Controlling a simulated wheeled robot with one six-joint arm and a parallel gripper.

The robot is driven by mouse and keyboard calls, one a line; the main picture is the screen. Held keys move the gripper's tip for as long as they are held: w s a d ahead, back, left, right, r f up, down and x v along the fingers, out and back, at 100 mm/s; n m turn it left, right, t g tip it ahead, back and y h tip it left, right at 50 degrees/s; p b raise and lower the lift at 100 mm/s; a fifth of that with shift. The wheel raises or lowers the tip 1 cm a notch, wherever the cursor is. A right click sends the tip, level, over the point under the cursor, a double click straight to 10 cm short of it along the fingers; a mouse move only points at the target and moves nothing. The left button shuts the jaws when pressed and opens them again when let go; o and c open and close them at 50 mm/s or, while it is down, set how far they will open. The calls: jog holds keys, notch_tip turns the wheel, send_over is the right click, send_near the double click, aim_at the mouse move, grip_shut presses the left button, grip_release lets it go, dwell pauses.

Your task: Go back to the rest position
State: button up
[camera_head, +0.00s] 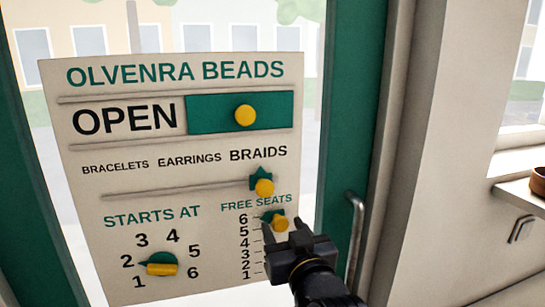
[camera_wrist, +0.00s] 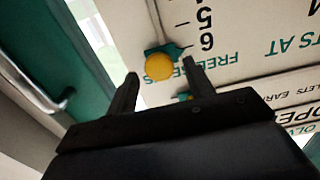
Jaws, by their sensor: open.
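The bead board (camera_head: 85,185) hangs on the glass door, reading OPEN. My gripper (camera_head: 283,226) is open at the lower right of the board, in front of the FREE SEATS slider. That slider's yellow knob (camera_head: 281,224) has its green pointer by the 6. In the wrist view the yellow knob (camera_wrist: 159,66) shows between my two fingertips (camera_wrist: 159,72), with nothing gripped. I cannot tell how far the tips are from the board.
The green OPEN slide has a yellow knob (camera_head: 244,115). The class slider knob (camera_head: 264,187) sits under BRAIDS. The STARTS AT dial (camera_head: 162,269) points to 2. A metal door handle (camera_head: 355,235) stands close right of my gripper. A pot (camera_head: 538,181) is on the sill.

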jog(key=shift+x, duration=1.45)
jog(key=shift+f, duration=0.1)
jog(key=shift+s, duration=0.1)
